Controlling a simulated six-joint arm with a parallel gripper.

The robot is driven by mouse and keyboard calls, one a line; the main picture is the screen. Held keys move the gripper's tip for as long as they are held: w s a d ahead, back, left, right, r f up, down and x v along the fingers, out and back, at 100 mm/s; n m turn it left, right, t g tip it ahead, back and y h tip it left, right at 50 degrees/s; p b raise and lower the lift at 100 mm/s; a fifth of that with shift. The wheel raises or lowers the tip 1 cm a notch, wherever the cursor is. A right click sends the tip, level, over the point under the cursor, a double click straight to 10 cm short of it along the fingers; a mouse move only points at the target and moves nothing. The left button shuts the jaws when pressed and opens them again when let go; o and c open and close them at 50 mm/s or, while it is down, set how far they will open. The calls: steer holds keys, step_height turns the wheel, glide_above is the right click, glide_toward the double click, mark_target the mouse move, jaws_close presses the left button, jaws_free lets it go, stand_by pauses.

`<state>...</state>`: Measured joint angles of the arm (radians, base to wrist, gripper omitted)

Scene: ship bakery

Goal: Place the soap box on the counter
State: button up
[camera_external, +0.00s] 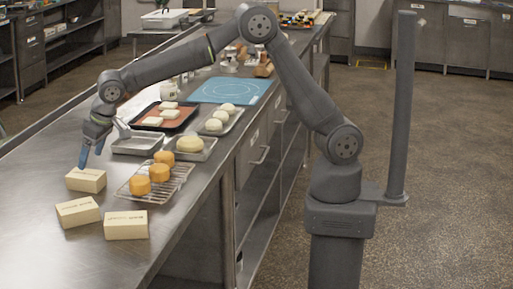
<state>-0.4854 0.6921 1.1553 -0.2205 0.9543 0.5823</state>
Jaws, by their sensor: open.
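Three cream boxes with small dark print lie on the steel counter (165,264) at the front left. The far box (86,181) is nearest to my gripper. The middle box (78,212) lies at the left, and the near box (126,226) lies to its right. The print is too small to tell which is the soap box. My gripper (90,160) points down just above and behind the far box, with blue fingers. It is open and holds nothing that I can see. The picture is too small to tell whether a fingertip touches the box.
A wire rack (128,191) with orange round items stands right of the boxes. Behind are an empty metal tray (138,146), a tray with white pieces (183,121), a tray of dough balls (234,122) and a blue mat (230,91).

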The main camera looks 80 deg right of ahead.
mark_target(85, 173)
steer(key=shift+v, duration=2.2)
steer(key=x, duration=1.1)
steer(key=shift+w+f, duration=0.1)
steer(key=shift+f, duration=0.25)
steer(key=shift+w+r, duration=0.1)
steer(key=shift+r, duration=1.6)
